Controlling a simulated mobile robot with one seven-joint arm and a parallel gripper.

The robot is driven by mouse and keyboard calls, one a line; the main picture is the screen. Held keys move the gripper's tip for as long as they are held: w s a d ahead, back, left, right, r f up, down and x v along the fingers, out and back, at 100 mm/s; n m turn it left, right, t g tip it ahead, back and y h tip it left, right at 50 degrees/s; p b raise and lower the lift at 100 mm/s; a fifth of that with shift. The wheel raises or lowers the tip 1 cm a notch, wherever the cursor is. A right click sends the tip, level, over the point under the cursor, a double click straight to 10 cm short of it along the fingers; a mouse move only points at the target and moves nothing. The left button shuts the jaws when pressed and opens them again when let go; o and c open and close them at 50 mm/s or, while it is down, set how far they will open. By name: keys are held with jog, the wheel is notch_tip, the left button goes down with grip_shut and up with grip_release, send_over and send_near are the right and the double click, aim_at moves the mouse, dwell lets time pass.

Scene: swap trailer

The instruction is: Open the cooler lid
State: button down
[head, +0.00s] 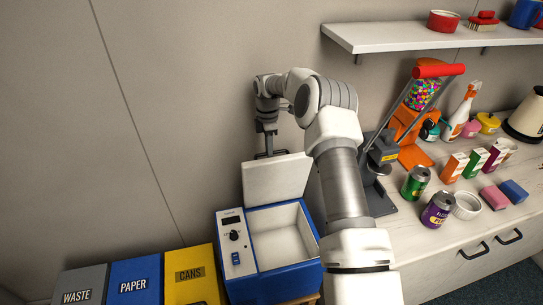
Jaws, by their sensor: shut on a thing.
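The blue cooler (275,283) stands at the lower middle of the head view, with a control panel (234,240) on its left side. Its white lid (274,180) is raised steeply at the back, and the pale interior (286,236) is exposed. I see no contents in the visible part of it. My gripper (269,153) is at the lid's top edge, pointing down, and is shut on the lid's edge or handle. The exact contact is small and dark. My arm passes to the right of the cooler and hides part of the counter.
Bins marked waste (78,285), paper (134,282) and cans (191,275) stand left of the cooler. The counter (440,237) at right holds cans, cartons, an orange candy dispenser (408,130) and a lever press (378,160). A shelf (400,36) hangs above. The wall is close behind.

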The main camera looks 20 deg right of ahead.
jog(key=shift+w+a+f, duration=0.1)
jog(key=shift+w+f, duration=0.15)
jog(key=shift+w, duration=0.5)
jog(key=shift+w+f, duration=0.2)
jog(key=shift+w, duration=0.5)
jog(key=c, duration=0.9)
grip_release()
jog(key=shift+w, duration=0.1)
jog(key=shift+r, duration=0.15)
jog(key=r+p, duration=0.3)
jog(key=r, duration=0.2)
jog(key=w+r+p, duration=0.1)
jog(key=r+p, duration=0.1)
jog(key=r, duration=0.4)
jog(key=r+p, duration=0.3)
jog(key=r, duration=0.3)
jog(key=shift+w+r+p, duration=0.15)
jog(key=shift+w+p, duration=0.1)
jog(key=shift+p, duration=0.1)
